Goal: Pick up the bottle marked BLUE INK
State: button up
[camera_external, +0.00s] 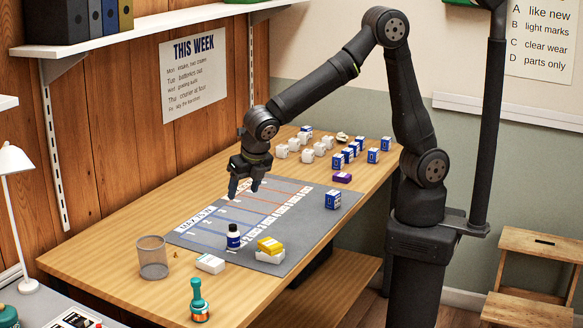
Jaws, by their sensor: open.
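The view does not show how high the fingertips are above the mat.
A mesh cup (152,257), a white box (210,263), a yellow item (270,245) on a white block and a teal-handled stamp (198,300) are near the bottle. A blue box (333,199) stands at right. Several blue and white boxes (349,154) crowd the table's back.

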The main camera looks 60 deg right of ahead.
aim_at(234, 225)
jog(key=shift+n, duration=0.4)
jog(key=x, duration=1.7)
jog(key=shift+w+f, duration=0.1)
jog(key=shift+w, duration=0.05)
jog(key=shift+c, duration=0.2)
jog(key=c, duration=1)
